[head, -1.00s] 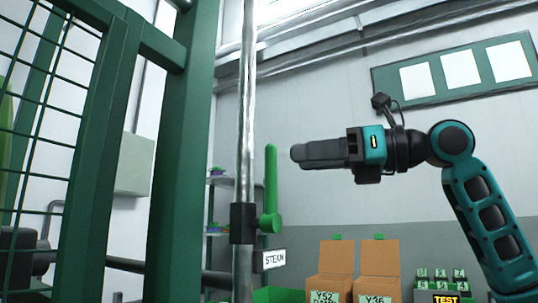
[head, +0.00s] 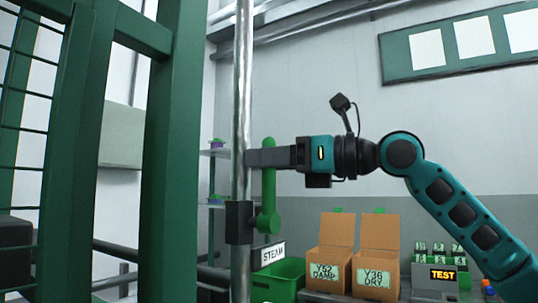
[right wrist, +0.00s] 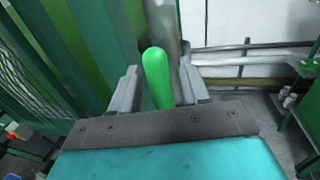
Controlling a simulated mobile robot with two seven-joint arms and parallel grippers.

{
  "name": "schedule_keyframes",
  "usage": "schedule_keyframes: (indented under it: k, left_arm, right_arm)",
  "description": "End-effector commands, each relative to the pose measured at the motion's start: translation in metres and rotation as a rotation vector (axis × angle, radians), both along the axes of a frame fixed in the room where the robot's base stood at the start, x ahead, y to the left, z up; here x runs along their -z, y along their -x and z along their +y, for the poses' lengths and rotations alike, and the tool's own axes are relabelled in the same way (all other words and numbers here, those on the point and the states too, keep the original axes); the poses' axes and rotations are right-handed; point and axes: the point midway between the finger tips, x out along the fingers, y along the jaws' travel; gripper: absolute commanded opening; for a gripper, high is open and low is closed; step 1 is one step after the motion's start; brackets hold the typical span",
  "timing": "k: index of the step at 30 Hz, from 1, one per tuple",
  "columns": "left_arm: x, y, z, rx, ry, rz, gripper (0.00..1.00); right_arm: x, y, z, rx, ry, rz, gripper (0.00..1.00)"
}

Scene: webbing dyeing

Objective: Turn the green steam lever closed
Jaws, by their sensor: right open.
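The green steam lever (head: 269,190) stands upright on a dark valve block (head: 239,222) on the vertical steel pipe (head: 242,90), above a white STEAM label (head: 272,253). My right gripper (head: 254,158) reaches in horizontally from the right at the lever's upper part, its fingers extending past the lever toward the pipe. In the right wrist view the rounded lever top (right wrist: 157,75) stands between the two open fingers, with a gap visible on each side. The palm hides the lever's lower part there. My left gripper is in neither view.
Green frame posts (head: 170,170) and a mesh panel stand left of the pipe. Below right are a green bin (head: 278,283), two cardboard boxes marked Y52 DAMP (head: 325,270) and Y36 DRY (head: 376,275), and a TEST unit (head: 443,274).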

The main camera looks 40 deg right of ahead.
Motion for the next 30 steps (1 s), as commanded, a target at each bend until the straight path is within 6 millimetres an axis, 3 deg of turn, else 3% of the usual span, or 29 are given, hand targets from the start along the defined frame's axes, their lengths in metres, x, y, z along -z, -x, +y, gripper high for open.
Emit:
schedule_keyframes:
  k: [3,18,30]
  left_arm:
    - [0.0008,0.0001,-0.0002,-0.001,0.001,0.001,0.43]
    - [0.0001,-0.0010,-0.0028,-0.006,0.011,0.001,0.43]
    - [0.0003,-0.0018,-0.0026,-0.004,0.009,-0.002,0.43]
  right_arm:
    - [0.0003,0.0000,-0.0001,0.000,0.000,0.000,0.46]
    - [0.0000,0.0000,-0.0001,0.000,0.000,0.001,0.00]
    - [0.0002,-0.0007,-0.0003,0.000,-0.005,0.001,0.00]
